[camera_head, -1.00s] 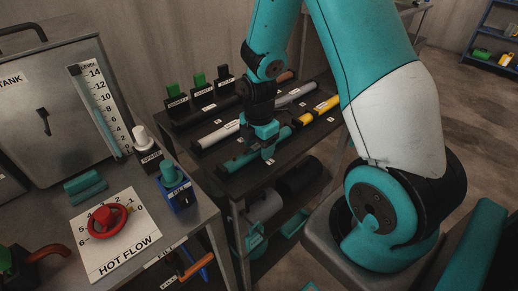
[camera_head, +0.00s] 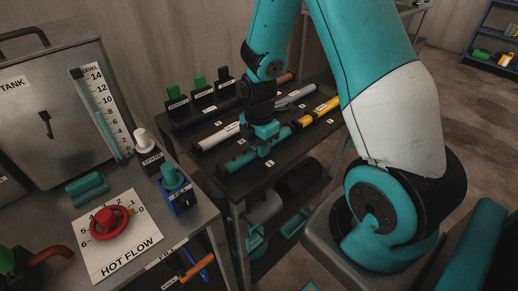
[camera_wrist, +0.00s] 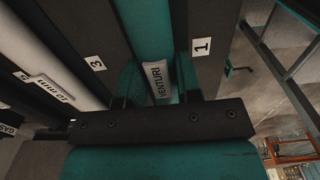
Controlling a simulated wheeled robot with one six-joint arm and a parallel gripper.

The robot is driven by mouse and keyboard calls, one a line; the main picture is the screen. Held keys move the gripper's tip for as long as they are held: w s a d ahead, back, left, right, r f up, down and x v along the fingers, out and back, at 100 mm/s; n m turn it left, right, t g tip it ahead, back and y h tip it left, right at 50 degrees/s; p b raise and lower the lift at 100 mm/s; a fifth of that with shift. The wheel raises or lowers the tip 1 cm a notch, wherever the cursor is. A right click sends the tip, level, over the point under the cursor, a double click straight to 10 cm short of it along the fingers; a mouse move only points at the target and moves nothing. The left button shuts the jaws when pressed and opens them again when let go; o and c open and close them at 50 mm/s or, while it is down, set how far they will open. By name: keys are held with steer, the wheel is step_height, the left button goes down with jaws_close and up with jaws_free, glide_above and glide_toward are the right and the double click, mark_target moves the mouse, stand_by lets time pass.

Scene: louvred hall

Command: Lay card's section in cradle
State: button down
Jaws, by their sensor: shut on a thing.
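A teal pipe section (camera_head: 238,161) lies on the near side of a dark rack on a metal bench. The wrist view shows the teal section (camera_wrist: 146,28) with a pale tag (camera_wrist: 157,82) reading VENTURI. My gripper (camera_head: 264,150) reaches down over this section, and its two fingers (camera_wrist: 158,85) are shut on it at the tag. The section's underside is hidden, so I cannot tell whether it is lifted. A plate marked 1 (camera_wrist: 202,47) is at its right. No card that I can identify is in view.
A white section (camera_head: 217,136), a grey one (camera_head: 296,96) and a yellow one (camera_head: 325,108) lie on the same bench. Stands with green and black tops (camera_head: 200,88) are behind. A HOT FLOW plate with a red wheel (camera_head: 109,221) is on the left bench.

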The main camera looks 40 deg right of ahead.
steer(key=shift+r+p, duration=3.3)
steer(key=shift+r, duration=0.4)
steer(key=shift+f, duration=0.1)
